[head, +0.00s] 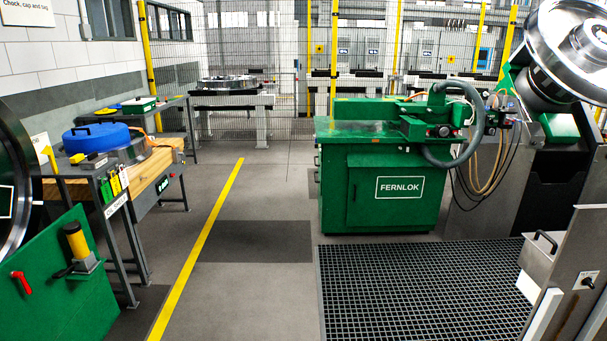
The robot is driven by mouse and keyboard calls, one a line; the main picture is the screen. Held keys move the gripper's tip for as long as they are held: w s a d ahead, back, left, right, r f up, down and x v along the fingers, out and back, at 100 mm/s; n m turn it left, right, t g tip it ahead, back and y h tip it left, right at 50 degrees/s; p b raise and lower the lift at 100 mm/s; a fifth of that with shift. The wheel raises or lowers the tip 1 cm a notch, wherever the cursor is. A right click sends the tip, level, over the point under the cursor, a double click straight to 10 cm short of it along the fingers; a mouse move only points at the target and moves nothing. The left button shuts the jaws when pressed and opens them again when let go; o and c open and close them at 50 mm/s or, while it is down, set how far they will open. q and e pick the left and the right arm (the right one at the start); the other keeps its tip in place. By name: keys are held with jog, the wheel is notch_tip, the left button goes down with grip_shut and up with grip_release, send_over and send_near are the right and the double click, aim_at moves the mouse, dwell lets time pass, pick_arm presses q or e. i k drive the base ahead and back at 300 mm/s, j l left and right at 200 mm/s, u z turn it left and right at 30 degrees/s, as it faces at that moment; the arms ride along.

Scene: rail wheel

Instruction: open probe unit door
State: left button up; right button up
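A green machine cabinet (383,190) marked FERNLOK stands on the floor right of centre. Its front has a raised green door panel (376,207), which looks shut. A green head with a thick grey hose (465,150) and hanging cables sits on its top right. No label names the probe unit, so I cannot tell for sure that this is it. Neither of my grippers is in view.
A black grated mat (420,290) lies before the cabinet. A grey box with a handle (560,270) stands at lower right. A large shiny wheel (570,45) is at upper right. A workbench (155,180) stands left. The floor along the yellow line (200,245) is clear.

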aim_at(377, 196)
jog(key=i+j+z, duration=0.15)
jog(key=i, duration=3.4)
